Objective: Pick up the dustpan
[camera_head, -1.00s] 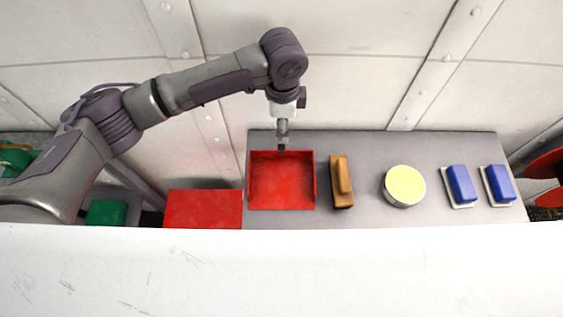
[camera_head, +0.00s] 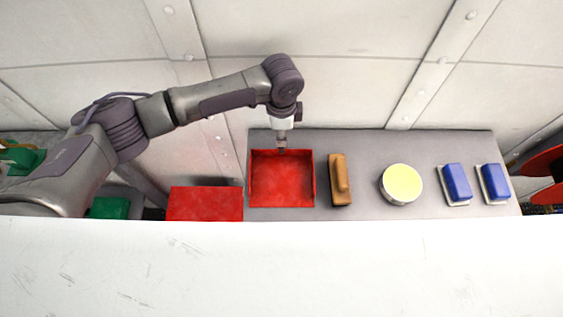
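The dustpan (camera_head: 282,181) is a red, shallow, square pan lying on the grey table. My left gripper (camera_head: 281,150) points down at the middle of the pan's far edge and overlaps that edge in the picture. It is small and seen from above, so I cannot tell whether its fingers are open or shut, or whether they touch the pan. No handle of the dustpan can be made out; the gripper may cover it. My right gripper is not in view.
Right of the dustpan on the table (camera_head: 320,136) are a wooden-backed brush (camera_head: 340,181), a round tin with a pale yellow top (camera_head: 401,184) and two blue-and-white blocks (camera_head: 457,184). A red box (camera_head: 205,204) stands left of the table. A riveted wall rises behind.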

